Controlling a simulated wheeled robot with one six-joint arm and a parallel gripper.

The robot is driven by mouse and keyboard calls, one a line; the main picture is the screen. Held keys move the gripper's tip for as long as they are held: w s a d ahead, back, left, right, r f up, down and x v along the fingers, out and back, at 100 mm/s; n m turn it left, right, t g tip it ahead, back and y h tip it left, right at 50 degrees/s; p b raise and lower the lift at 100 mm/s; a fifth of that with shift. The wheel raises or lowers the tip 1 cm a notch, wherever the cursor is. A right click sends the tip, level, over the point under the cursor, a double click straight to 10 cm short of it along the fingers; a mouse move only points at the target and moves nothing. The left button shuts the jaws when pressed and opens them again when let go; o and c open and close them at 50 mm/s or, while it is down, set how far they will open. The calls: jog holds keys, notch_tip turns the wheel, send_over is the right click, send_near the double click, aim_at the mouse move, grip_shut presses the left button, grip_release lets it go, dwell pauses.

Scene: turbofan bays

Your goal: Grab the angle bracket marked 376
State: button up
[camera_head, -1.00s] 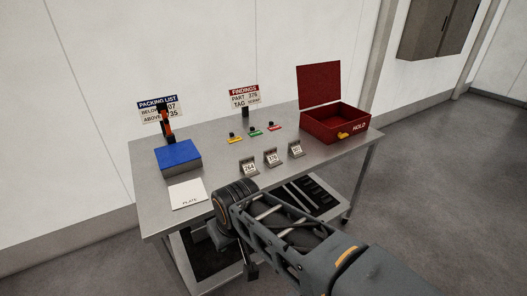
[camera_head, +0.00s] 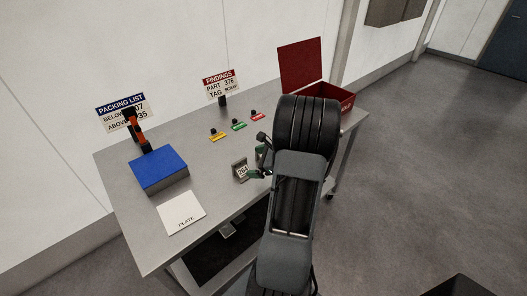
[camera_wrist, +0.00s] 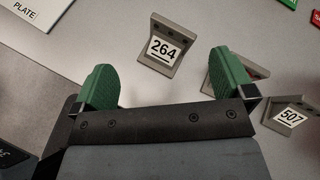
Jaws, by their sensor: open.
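My gripper (camera_head: 260,164) is open and empty over the front of the table, its green fingertips also showing in the wrist view (camera_wrist: 165,82). A grey bracket marked 264 (camera_wrist: 165,46) lies just beyond the gap between the fingers; it also shows in the head view (camera_head: 240,170). The middle bracket (camera_wrist: 256,69) is mostly hidden behind the right finger, so its number cannot be read there. A bracket marked 507 (camera_wrist: 293,116) sits farther right. In the head view my arm hides the middle and right brackets.
A findings sign (camera_head: 222,86) reads part 376. Yellow (camera_head: 217,136), green (camera_head: 239,126) and red (camera_head: 257,117) tags stand behind the brackets. A blue box (camera_head: 158,168) and a white plate card (camera_head: 181,212) are left. The open red box (camera_head: 301,62) is back right.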

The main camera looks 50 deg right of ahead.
jog(key=s+d+f+m+h, duration=0.1)
jog(key=d+m, duration=0.1)
jog(key=d, duration=0.1)
jog(key=s+d+f+m+t+h, duration=0.1)
jog(key=d+m+h, duration=0.1)
jog(key=d+m, duration=0.1)
jog(key=s+d+f+m+t+h+p, duration=0.1)
jog(key=s+d+m, duration=0.1)
jog(key=d, duration=0.2)
jog(key=shift+s+d+f, duration=0.1)
jog(key=shift+d+f, duration=0.15)
jog(key=shift+m+h, duration=0.3)
jog(key=p+x, duration=0.1)
jog(key=x, duration=0.5)
jog(key=shift+w+d+f, duration=0.15)
jog(key=shift+w, duration=0.1)
jog(key=shift+p+x, duration=1)
jog(key=shift+x, duration=2.1)
jog(key=shift+d, duration=0.1)
jog(key=c, duration=1)
jog(key=shift+r, duration=0.3)
